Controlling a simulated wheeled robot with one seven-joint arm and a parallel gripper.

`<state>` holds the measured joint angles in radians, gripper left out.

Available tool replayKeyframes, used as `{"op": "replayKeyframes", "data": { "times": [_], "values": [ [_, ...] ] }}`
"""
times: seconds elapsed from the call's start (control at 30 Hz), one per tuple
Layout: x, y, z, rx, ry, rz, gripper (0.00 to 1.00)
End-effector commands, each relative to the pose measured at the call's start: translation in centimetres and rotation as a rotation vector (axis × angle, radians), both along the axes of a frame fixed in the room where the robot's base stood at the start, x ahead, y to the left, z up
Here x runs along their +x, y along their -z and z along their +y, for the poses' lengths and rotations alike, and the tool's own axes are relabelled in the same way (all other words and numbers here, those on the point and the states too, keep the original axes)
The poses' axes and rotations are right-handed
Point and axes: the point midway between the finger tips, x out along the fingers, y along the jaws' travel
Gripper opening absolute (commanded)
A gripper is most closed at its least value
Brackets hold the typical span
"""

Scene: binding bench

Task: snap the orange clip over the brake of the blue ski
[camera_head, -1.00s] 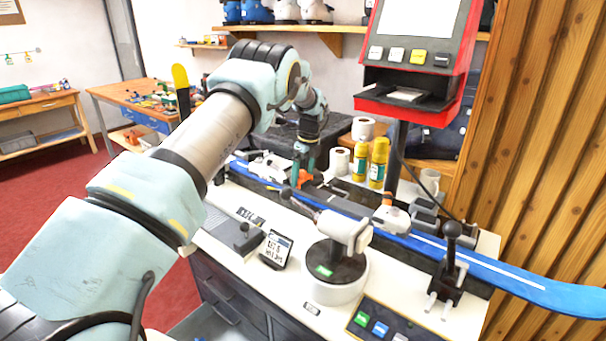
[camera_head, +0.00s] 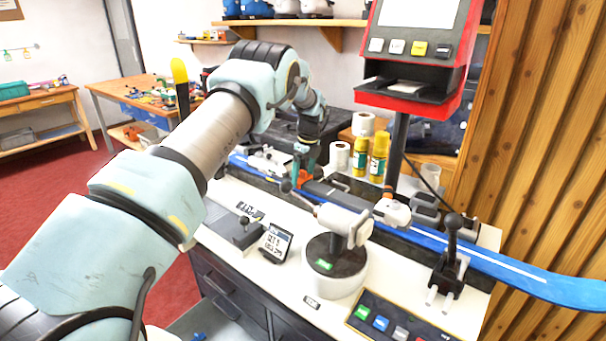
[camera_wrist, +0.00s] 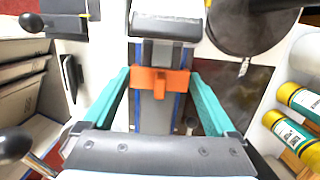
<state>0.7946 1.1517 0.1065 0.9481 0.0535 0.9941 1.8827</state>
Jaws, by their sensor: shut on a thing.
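The blue ski (camera_head: 520,275) lies across the bench from the back left to the front right, with binding parts on it. My gripper (camera_head: 304,168) is over its far half. In the wrist view, the teal fingers of my gripper (camera_wrist: 160,84) are shut on the orange clip (camera_wrist: 160,82). The clip lies crosswise over a grey strip with blue edges. I cannot tell whether it touches or is seated. The clip also shows small below the fingers in the head view (camera_head: 304,178). The brake is hard to make out; the clip and fingers cover that area.
Yellow-capped bottles (camera_head: 378,158) and white rolls (camera_head: 340,156) stand behind the ski. A round white device (camera_head: 335,270), a lever (camera_head: 451,258) and a button panel (camera_head: 390,320) stand in front. A red-framed machine (camera_head: 415,60) rises at the back right.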

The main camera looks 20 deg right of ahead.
Motion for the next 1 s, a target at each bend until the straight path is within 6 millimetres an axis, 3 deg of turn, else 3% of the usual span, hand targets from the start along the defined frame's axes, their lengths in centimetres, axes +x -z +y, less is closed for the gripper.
{"op": "replayKeyframes", "data": {
  "times": [0.33,0.37,0.43,0.8,1.0],
  "values": [
    [0.0,0.2,0.0,0.000,0.000,0.000,0.29],
    [0.0,0.2,0.0,0.000,0.000,0.000,0.93],
    [0.0,0.1,0.0,0.000,0.000,0.000,1.00],
    [0.0,0.1,0.0,0.000,0.000,0.000,1.00],
    [0.0,-1.0,0.0,-0.001,-0.001,-0.001,1.00]
  ]
}}
